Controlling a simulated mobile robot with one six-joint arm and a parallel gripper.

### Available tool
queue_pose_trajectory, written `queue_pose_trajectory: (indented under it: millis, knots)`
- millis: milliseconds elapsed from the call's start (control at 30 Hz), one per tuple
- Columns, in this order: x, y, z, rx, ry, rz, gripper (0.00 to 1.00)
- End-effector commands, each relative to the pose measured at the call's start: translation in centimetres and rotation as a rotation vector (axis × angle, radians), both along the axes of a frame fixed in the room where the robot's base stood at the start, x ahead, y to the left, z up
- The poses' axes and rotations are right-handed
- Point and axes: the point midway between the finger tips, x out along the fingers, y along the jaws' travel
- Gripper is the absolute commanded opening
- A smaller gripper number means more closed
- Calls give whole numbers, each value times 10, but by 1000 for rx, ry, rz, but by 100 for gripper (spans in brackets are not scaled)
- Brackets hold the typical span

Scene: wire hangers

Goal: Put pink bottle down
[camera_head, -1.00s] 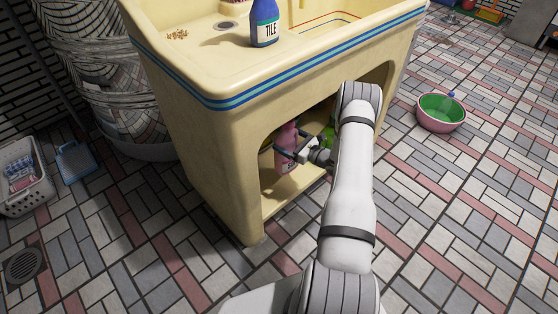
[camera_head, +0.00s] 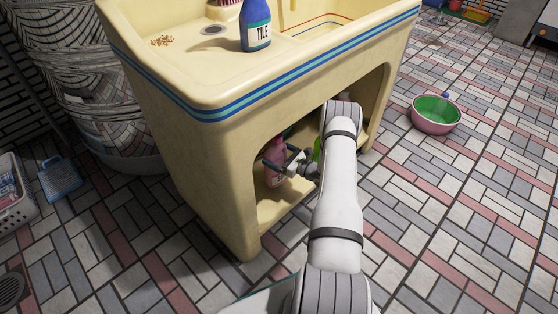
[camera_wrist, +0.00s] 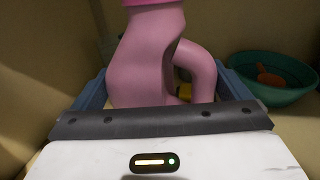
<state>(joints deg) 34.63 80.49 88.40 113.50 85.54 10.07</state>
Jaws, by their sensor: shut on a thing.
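The pink bottle (camera_head: 274,174) is inside the open lower compartment of the cream sink unit (camera_head: 230,190), near its left side wall. My gripper (camera_head: 274,160) reaches in through the opening and is shut on the bottle. In the wrist view the pink bottle (camera_wrist: 148,60) stands upright between the two blue-grey fingers, its looped handle at the right. The bottle's base is hidden in the wrist view. In the head view its lower end is close to the compartment floor (camera_head: 283,204); I cannot tell whether it touches.
A green item (camera_head: 316,150) is in the compartment right of the gripper, and a teal bowl (camera_wrist: 275,78) shows in the wrist view. A blue TILE bottle (camera_head: 256,28) stands on the sink top. A pink-and-green basin (camera_head: 436,114) sits on the tiled floor.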

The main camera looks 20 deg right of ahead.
Motion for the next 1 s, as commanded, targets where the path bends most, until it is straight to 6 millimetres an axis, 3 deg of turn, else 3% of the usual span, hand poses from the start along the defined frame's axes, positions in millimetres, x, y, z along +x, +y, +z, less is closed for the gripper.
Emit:
queue_pose_trajectory:
  millis: [100, 467, 500, 867, 1000]
  knots:
    - [0, 0, -18, 1, -1, 0, 42]
    - [0, -1, -21, 1, -2, -1, 42]
    - [0, -1, -22, 1, 1, -1, 97]
    - [-1, -1, -15, 1, 1, -2, 100]
    - [-20, -14, -16, 2, 4, -6, 100]
